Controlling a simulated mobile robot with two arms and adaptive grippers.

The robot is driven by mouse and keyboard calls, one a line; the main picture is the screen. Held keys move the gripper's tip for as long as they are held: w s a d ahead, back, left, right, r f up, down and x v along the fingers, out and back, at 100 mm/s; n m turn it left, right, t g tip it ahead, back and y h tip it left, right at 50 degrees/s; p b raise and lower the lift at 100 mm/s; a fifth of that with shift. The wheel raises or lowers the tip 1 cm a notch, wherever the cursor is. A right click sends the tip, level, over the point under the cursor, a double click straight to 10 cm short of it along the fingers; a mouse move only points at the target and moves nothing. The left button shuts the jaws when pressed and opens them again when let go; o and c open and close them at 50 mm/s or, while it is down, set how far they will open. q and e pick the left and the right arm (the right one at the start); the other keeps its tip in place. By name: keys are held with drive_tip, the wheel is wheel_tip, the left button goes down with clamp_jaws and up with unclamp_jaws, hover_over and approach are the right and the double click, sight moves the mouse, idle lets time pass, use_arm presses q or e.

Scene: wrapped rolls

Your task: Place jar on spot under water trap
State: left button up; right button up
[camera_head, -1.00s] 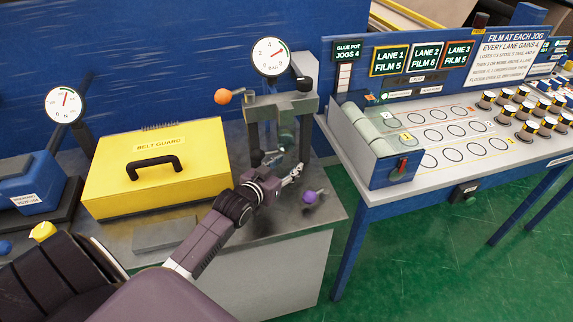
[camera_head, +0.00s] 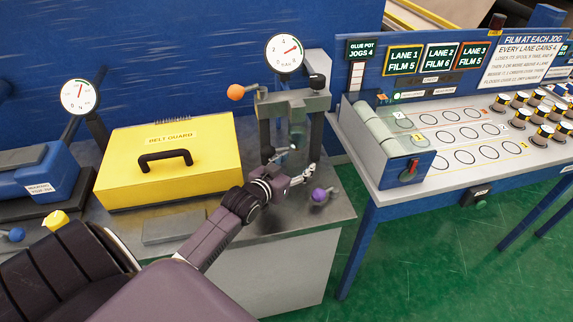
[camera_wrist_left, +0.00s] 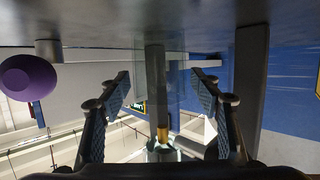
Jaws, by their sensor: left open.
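My left gripper (camera_head: 298,163) reaches in low at the front of a grey stand (camera_head: 303,98) with two posts, and its fingers are spread. In the left wrist view the open fingers (camera_wrist_left: 163,85) lie either side of a clear, see-through shape (camera_wrist_left: 177,72), which looks like the jar. A grey post shows in or behind it. I cannot tell whether the fingers touch it. In the head view a faint clear shape (camera_head: 297,133) hangs between the stand's posts; I cannot tell whether it is the jar or the water trap. The spot cannot be made out. My right gripper is out of view.
A purple knob (camera_head: 319,195) sticks out just right of the gripper; it also shows in the left wrist view (camera_wrist_left: 28,78). An orange knob (camera_head: 236,92) and a gauge (camera_head: 284,53) are on the stand. A yellow belt guard box (camera_head: 170,160) stands left.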

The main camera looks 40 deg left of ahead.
use_arm(q)
drive_tip(key=b+v, duration=0.1)
drive_tip(key=v, duration=1)
drive_tip(key=shift+s+r, duration=0.1)
drive_tip(key=shift+s, duration=0.2)
